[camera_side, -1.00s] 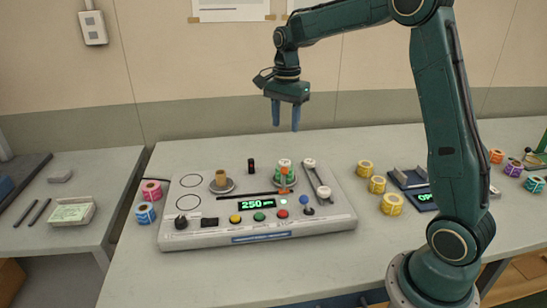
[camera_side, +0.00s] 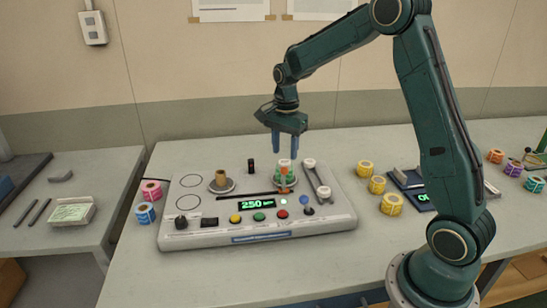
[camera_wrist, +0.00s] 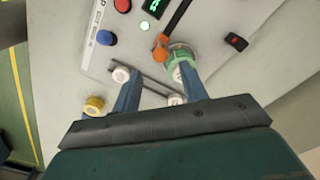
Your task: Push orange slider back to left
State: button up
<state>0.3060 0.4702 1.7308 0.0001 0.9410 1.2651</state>
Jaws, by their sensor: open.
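The orange slider (camera_side: 284,184) stands at the right end of a dark slot (camera_side: 240,195) in the rewinder's panel (camera_side: 335,222), in front of the right spindle with its green-and-white roll (camera_side: 285,170). In the wrist view the slider (camera_wrist: 160,48) shows beside the green roll (camera_wrist: 178,55), at the end of the dark slot (camera_wrist: 180,18). My gripper (camera_side: 285,150) is open and empty, pointing down above the right spindle area. In the wrist view its two blue fingers (camera_wrist: 158,78) are spread apart.
Rollers on an arm (camera_side: 318,182) stand right of the slider. A brown core (camera_side: 221,178) sits on the left spindle. A display (camera_side: 257,204) reads 250, with several buttons and a blue-topped knob (camera_side: 308,200) in front. Yellow rolls (camera_side: 377,185) stand to the right.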

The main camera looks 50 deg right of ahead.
aim_at(284, 168)
jog(key=shift+f, duration=2.75)
jog(key=shift+c, duration=0.2)
grip_shut()
